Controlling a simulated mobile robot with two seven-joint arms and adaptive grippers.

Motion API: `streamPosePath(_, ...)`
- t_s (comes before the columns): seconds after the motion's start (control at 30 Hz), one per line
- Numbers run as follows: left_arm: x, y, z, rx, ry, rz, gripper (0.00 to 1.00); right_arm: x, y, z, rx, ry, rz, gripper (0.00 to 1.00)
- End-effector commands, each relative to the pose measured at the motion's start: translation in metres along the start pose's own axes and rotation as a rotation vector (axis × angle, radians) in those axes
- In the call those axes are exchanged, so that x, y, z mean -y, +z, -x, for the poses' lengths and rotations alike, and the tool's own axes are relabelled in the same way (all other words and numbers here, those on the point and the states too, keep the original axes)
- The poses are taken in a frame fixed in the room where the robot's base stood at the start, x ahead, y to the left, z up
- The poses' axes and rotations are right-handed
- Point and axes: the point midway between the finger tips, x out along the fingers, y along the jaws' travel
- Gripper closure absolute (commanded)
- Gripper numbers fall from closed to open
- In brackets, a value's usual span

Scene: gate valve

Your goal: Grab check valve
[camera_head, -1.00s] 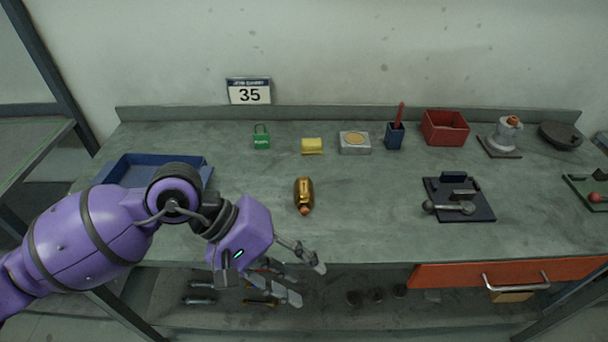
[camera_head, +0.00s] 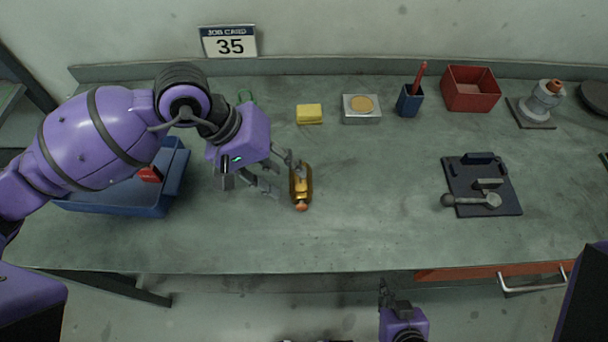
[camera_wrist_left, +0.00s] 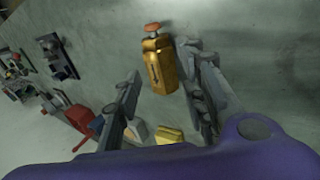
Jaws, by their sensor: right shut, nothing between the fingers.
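The check valve, which I take to be the brass-gold piece with an orange end (camera_head: 302,183), lies on the bench with its orange end toward the front edge. My left gripper (camera_head: 280,175) is open just to its left, its fingers pointing at it and low over the bench. In the left wrist view the brass piece (camera_wrist_left: 159,68) shows ahead in the gap between the fingers, closer to the right-hand finger. I cannot tell whether that finger touches it. My right gripper (camera_head: 384,293) is shut and empty in front of the bench, at the bottom of the head view.
A blue tray (camera_head: 150,208) with a red item in it stands under my left arm. A yellow block (camera_head: 309,114), a grey box (camera_head: 361,109), a blue cup (camera_head: 410,101) and a red bin (camera_head: 470,89) line the back. A dark plate fixture (camera_head: 482,185) sits right; mid-bench is clear.

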Motion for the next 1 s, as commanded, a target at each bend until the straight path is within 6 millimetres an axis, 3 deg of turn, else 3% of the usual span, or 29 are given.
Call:
streamPosePath(0.13, -0.004, 0.001, -0.019, -0.004, 0.003, -0.001, 0.62, 0.004, -0.018, 0.003, -0.026, -0.008, -0.002, 1.00)
streamPosePath(0.3, -0.001, 0.000, -0.039, -0.003, 0.001, 0.001, 0.62, 0.008, -0.022, 0.002, -0.032, -0.017, 0.000, 1.00)
streamPosePath(0.53, 0.000, 0.001, -0.042, -0.002, 0.001, 0.001, 0.62, 0.006, -0.018, 0.001, -0.024, -0.016, 0.006, 1.00)
streamPosePath(0.83, 0.000, 0.001, -0.042, -0.002, 0.001, 0.001, 0.99, 0.004, -0.017, 0.002, -0.022, -0.012, 0.008, 1.00)
streamPosePath(1.0, -0.001, 0.000, -0.041, -0.003, 0.004, 0.000, 1.00, 0.004, -0.017, 0.003, -0.022, -0.011, 0.006, 1.00)
